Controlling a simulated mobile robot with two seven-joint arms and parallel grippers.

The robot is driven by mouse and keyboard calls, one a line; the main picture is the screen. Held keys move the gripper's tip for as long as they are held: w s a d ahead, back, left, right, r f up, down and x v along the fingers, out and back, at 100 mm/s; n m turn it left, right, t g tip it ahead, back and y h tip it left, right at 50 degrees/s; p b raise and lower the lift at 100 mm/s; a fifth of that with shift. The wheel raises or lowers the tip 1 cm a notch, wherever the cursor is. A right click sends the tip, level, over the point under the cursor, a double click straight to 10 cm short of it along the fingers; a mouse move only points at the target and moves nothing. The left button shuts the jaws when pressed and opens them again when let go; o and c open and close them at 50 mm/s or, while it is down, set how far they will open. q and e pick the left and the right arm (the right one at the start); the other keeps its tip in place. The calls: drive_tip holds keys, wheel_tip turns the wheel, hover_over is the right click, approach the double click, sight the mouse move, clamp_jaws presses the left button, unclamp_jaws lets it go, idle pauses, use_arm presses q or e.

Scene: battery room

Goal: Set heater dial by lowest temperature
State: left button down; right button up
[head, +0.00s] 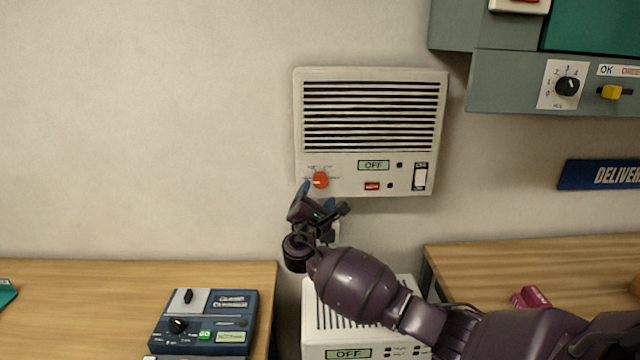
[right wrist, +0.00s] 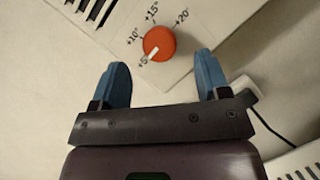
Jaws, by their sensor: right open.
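The white wall heater (head: 368,160) has a slatted grille and a display (head: 373,165) reading OFF. Its orange-red dial (head: 320,180) is at its lower left. In the right wrist view the dial (right wrist: 160,42) has marks from +5 to +20, and its white pointer line is toward +5. My right gripper (head: 317,196) is open and empty, just below the dial. Its blue fingertips (right wrist: 162,72) are spread on either side below the dial, not closed on it. My left gripper is not in view. No temperature reading is visible.
A second white unit (head: 313,335), also reading OFF, stands below, partly behind my right arm. A dark blue device (head: 240,312) lies on the left wooden table (head: 80,300). A grey-green panel (head: 500,85) with a black knob (head: 567,86) hangs upper right.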

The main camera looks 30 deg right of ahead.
sight(321, 183)
drive_tip(key=shift+x, duration=2.35)
drive_tip(key=shift+c, duration=0.4)
drive_tip(key=c, duration=0.8)
drive_tip(key=shift+a, duration=0.1)
drive_tip(key=shift+c, duration=0.2)
